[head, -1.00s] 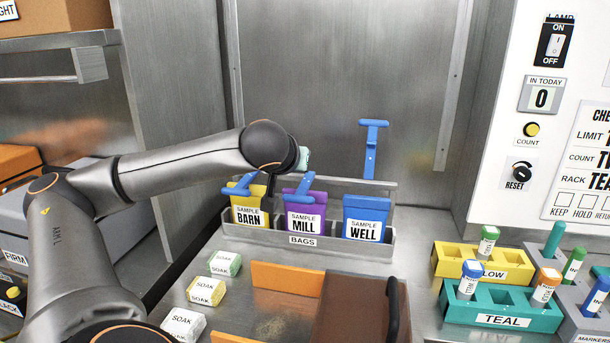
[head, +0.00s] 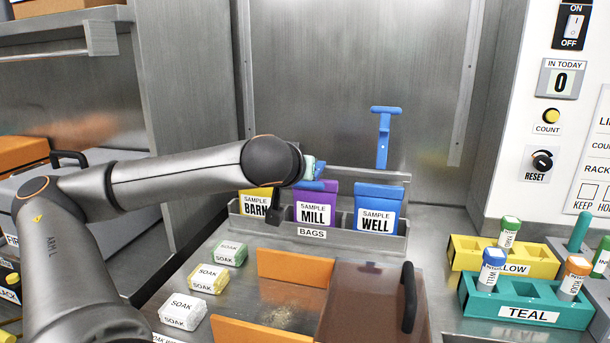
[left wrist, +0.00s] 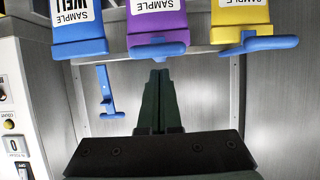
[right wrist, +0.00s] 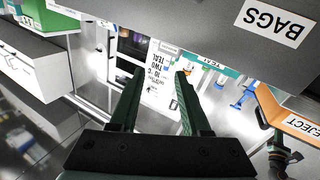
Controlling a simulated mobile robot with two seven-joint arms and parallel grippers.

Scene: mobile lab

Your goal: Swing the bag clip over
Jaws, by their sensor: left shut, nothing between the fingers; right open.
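Three sample bags stand in a metal rack labelled BAGS (head: 355,241): yellow BARN (head: 255,204), purple MILL (head: 317,204) and blue WELL (head: 378,212). The WELL bag's blue T-shaped clip (head: 383,138) stands upright behind it; it also shows in the left wrist view (left wrist: 105,92). In that view, blue clip bars lie across the tops of MILL (left wrist: 158,50) and BARN (left wrist: 262,43). My left gripper (left wrist: 160,73) is shut and empty, below the MILL bag in that picture; my arm mostly hides it in the head view. My right gripper (right wrist: 159,72) is open and empty.
White, yellow and green SOAK blocks (head: 208,278) sit at front left. Orange panels (head: 295,267) and a brown lidded box (head: 365,300) stand in front of the rack. Yellow and teal tube racks (head: 525,313) are at right. A metal wall (head: 330,80) rises behind the bags.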

